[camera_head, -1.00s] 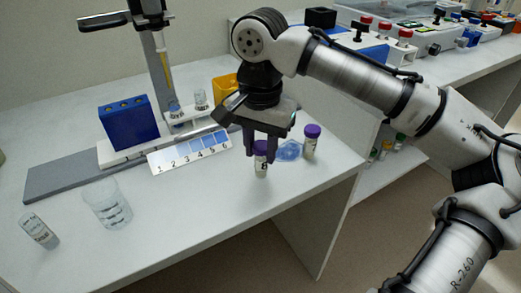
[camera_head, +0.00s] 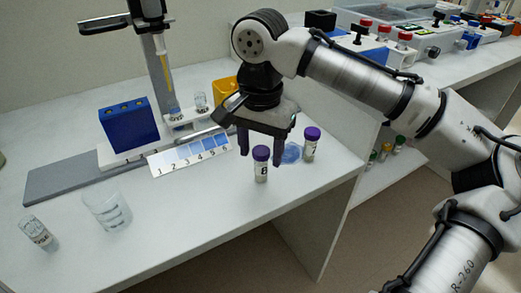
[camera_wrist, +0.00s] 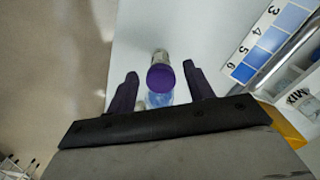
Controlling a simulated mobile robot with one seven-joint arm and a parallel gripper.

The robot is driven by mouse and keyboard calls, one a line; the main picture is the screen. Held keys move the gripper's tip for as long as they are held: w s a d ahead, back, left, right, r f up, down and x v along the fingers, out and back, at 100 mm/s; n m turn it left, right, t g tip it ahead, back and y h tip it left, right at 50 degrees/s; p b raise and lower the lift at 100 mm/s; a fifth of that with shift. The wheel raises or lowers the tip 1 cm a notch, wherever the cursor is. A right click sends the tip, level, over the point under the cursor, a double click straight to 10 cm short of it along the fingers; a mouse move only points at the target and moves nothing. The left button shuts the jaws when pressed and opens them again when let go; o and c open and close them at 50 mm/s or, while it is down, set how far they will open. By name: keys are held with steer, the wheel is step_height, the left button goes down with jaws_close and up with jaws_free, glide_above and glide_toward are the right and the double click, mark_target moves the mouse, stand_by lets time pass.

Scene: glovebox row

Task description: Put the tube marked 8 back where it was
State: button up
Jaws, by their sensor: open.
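The tube marked 8 (camera_head: 261,165) has a purple cap and stands upright on the white bench near its front edge. In the wrist view its purple cap (camera_wrist: 161,78) shows between the finger lines, a little beyond the fingertips. My gripper (camera_head: 259,150) is open, with its fingers apart around and above the cap level. Its two fingers also show spread in the wrist view (camera_wrist: 160,80), with clear space on both sides of the cap. A second purple-capped tube (camera_head: 311,143) stands to the right. A blue round piece (camera_head: 290,153) lies between them.
A card with numbered blue patches (camera_head: 190,152) lies behind left. A blue block (camera_head: 129,126), a clear beaker (camera_head: 106,208) and a clear vial (camera_head: 38,232) stand further left. A yellow container (camera_head: 225,90) is behind my gripper. The bench front is mostly clear.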

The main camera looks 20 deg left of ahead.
step_height(320, 180, up, 11)
steer(key=p, duration=0.2)
steer(key=shift+r, duration=0.15)
stand_by(0.3)
